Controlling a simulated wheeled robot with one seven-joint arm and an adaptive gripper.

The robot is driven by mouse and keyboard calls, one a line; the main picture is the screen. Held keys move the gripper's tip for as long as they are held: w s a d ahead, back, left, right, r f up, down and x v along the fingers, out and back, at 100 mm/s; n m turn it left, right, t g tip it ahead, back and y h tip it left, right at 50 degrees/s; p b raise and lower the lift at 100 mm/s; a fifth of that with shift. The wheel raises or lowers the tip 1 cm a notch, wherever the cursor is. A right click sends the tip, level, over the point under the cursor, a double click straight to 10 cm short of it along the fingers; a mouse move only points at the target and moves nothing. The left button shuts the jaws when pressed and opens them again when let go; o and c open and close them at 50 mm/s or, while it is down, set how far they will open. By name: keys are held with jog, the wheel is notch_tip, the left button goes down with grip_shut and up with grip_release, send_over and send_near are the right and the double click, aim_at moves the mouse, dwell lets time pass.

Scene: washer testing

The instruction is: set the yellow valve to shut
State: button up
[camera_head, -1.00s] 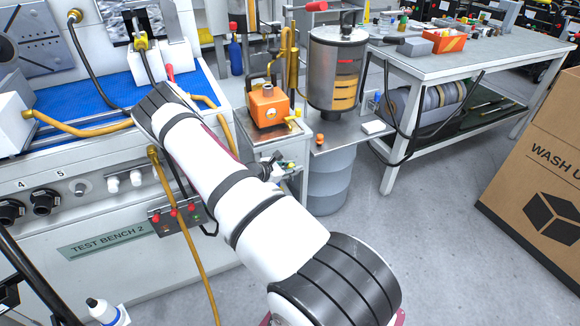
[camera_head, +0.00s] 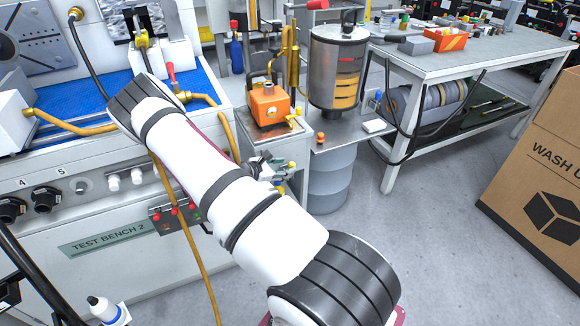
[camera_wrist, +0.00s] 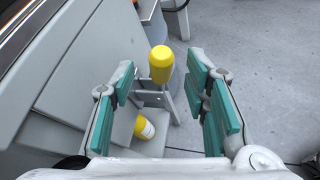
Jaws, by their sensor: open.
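The yellow valve handle (camera_wrist: 160,62) shows in the wrist view as a rounded yellow grip on a grey stem, beside the grey bench side. My gripper (camera_wrist: 168,95) is open, with its teal-padded fingers on either side of the line to the handle. The handle appears beyond the fingertips, and I see no contact. A second yellow cylinder (camera_wrist: 145,128) with a pale end sits lower, near a grey bracket. In the head view, small yellow parts (camera_head: 291,165) show at the side of the small cabinet, and my arm hides much of the area in front.
An orange unit (camera_head: 268,105) stands on the small cabinet, next to a metal tank (camera_head: 337,75) on a shelf. A yellow hose (camera_head: 185,240) hangs down the front of the test bench (camera_head: 110,262). The floor (camera_head: 420,240) to the right is clear.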

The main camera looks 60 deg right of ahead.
jog(key=v, duration=0.7)
jog(key=shift+a, duration=0.15)
